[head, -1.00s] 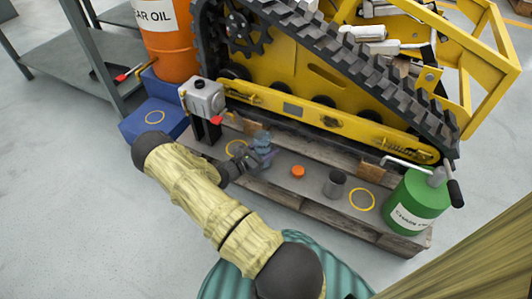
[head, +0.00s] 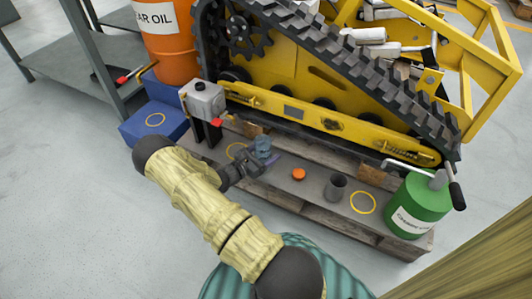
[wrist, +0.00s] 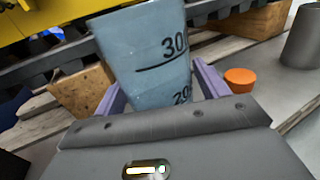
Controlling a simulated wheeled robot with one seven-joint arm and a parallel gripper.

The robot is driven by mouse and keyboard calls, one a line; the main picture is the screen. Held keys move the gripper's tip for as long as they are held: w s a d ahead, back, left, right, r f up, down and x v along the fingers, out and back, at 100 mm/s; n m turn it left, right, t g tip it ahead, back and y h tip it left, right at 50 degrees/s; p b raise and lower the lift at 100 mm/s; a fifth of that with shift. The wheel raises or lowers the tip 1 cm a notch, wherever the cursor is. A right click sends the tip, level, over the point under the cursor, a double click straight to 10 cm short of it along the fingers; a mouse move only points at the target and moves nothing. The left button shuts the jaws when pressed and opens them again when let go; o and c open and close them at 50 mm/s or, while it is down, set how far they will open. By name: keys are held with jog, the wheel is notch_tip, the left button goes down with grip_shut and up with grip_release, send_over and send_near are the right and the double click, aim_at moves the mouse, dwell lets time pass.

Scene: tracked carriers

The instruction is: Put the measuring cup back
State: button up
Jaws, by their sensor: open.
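The measuring cup is a bluish, see-through cup with dark marks; it stands on the pallet's grey deck in the head view (head: 263,146). My gripper (head: 264,161) is low at the cup, in front of the tracked machine. In the wrist view its purple fingers (wrist: 160,85) are open, one on each side of the cup. I cannot tell whether either finger touches it.
An orange cap (head: 298,174), a grey cup (head: 335,187) and a green canister (head: 418,205) stand to the right. A grey-and-red device (head: 203,100) stands left. The yellow tracked machine (head: 300,85) blocks the back.

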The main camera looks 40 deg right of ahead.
jog(key=a+p, duration=0.5)
jog(key=a, duration=0.7)
jog(key=shift+r, duration=0.15)
jog(key=s+a+r+m+t+y, duration=0.1)
jog(key=s+a+r+m+y, duration=0.3)
jog(key=a+r+m+y, duration=0.2)
jog(key=s+a+r+m+y, duration=0.4)
jog(key=a+r+m+y, duration=0.1)
jog(key=r, duration=0.6)
jog(key=s+a+r+m+t+y, duration=0.1)
jog(key=s+a+r+m+y, duration=0.3)
jog(key=r, duration=0.5)
jog(key=a+m+y, duration=0.2)
jog(key=m+y, duration=0.1)
jog(key=shift+s+a+r+t, duration=0.15)
jog(key=shift+a+r+t, duration=0.05)
jog(key=shift+a+t, duration=0.1)
